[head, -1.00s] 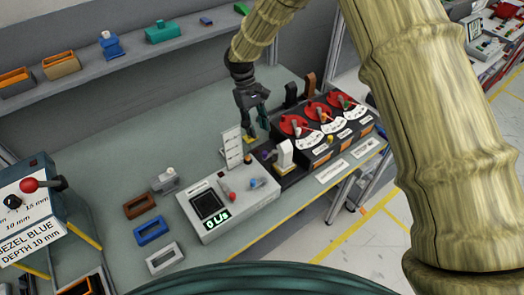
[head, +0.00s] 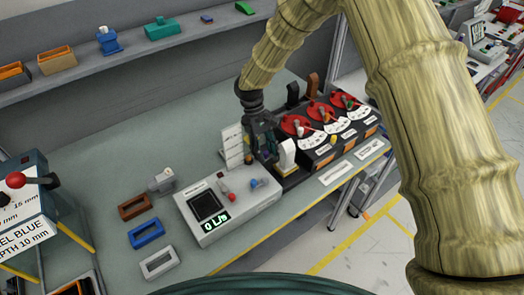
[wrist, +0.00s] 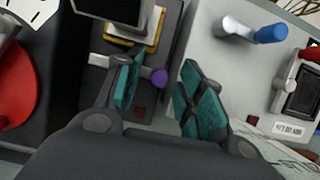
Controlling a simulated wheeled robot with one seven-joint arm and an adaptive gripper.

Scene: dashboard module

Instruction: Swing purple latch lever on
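The purple latch lever's round purple knob (wrist: 159,76) shows in the wrist view, at the end of a short grey bar (wrist: 99,60) over a dark base. My gripper (wrist: 164,72) is open, with its teal-padded fingers on either side of the knob. The left finger is close to the knob and covers part of the bar; I cannot tell whether they touch. In the head view my gripper (head: 266,152) is low at the dark module and hides the lever.
A grey meter box (head: 228,209) with blue and red levers stands close beside my gripper. A white upright block (head: 287,153) and red dials (head: 321,111) are on the other side. A white label plate (head: 232,146) stands nearby.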

